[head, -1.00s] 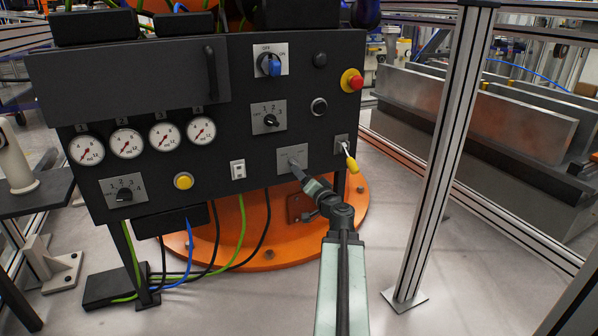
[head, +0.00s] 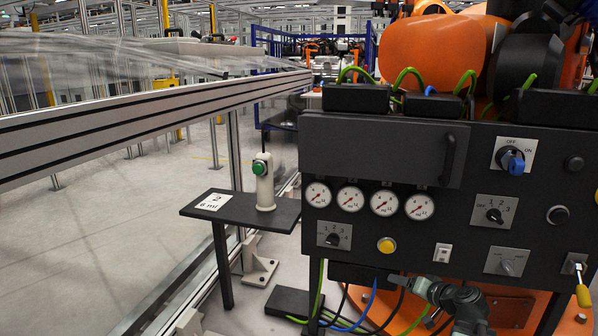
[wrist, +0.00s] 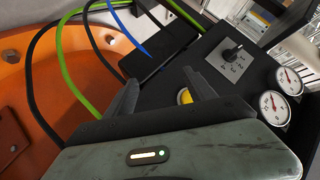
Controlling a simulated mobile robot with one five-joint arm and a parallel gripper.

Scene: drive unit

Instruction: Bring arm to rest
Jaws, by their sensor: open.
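My gripper (head: 402,282) shows at the lower edge of the black control panel (head: 380,158) in the head view, with my arm behind it at the bottom of the picture. In the wrist view my gripper (wrist: 160,92) has its two dark fingers apart with nothing held between them. The panel's yellow button (wrist: 184,96) shows partly behind the right finger. The fingers look apart from the panel, though the exact gap is hard to tell.
Cables (head: 372,300) hang below the panel close to my gripper. A small side table (head: 270,213) holds a post with a green button (head: 259,168). A metal rail (head: 150,115) crosses the left. A yellow-handled lever (head: 582,292) hangs at the right.

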